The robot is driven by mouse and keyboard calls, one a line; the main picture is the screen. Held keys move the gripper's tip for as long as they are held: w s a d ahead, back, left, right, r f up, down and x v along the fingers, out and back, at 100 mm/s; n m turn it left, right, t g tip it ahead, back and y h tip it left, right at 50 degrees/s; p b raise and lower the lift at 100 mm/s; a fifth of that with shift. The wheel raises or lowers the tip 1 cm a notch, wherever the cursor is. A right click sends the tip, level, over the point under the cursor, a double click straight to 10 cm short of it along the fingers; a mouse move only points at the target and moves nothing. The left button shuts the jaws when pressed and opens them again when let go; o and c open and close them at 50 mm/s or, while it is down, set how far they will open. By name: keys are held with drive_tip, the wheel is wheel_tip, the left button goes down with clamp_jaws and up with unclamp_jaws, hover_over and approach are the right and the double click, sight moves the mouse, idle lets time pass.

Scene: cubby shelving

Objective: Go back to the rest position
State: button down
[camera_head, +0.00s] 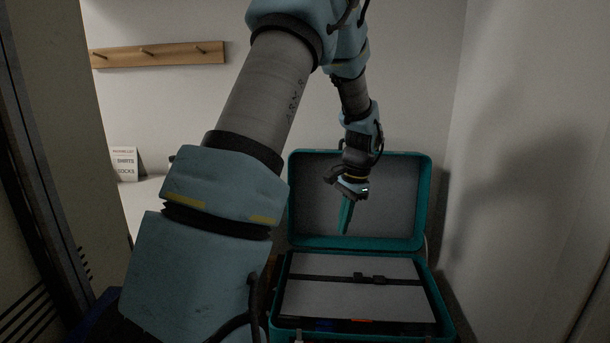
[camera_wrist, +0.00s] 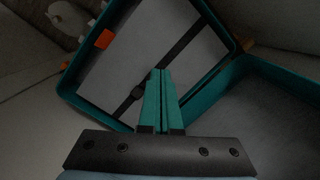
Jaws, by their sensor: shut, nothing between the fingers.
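My gripper (camera_head: 345,216) hangs in front of the raised lid of an open teal case (camera_head: 430,215). Its teal fingers are pressed together with nothing between them. In the wrist view my gripper (camera_wrist: 162,74) points toward the case (camera_wrist: 222,18), whose grey panel and dark strap show beyond the fingertips. The fingers appear apart from the case. My arm crosses the head view from the lower left up to the top and down to the gripper.
The case's lower half holds a grey panel (camera_head: 330,300) with a dark strap (camera_head: 340,279) across it. A wooden peg rail (camera_head: 160,54) is on the back wall. A small sign (camera_head: 125,164) stands at left. A bare wall (camera_head: 530,120) is close on the right.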

drive_tip(key=s+a+r+n+h, duration=0.1)
drive_tip(key=s+a+r+n, duration=0.1)
drive_tip(key=s+a+n, duration=0.3)
drive_tip(key=s+a+r+n+t+h+p, duration=0.1)
drive_tip(key=s+a+r+n, duration=0.2)
drive_tip(key=s+a, duration=0.8)
drive_tip(key=a+n, duration=0.1)
drive_tip(key=n, duration=0.1)
drive_tip(key=shift+s+r+n+t+p, duration=0.15)
drive_tip(key=shift+r+n+t+p, duration=0.15)
drive_tip(key=shift+r, duration=0.05)
drive_tip(key=c, duration=1.6)
unclamp_jaws()
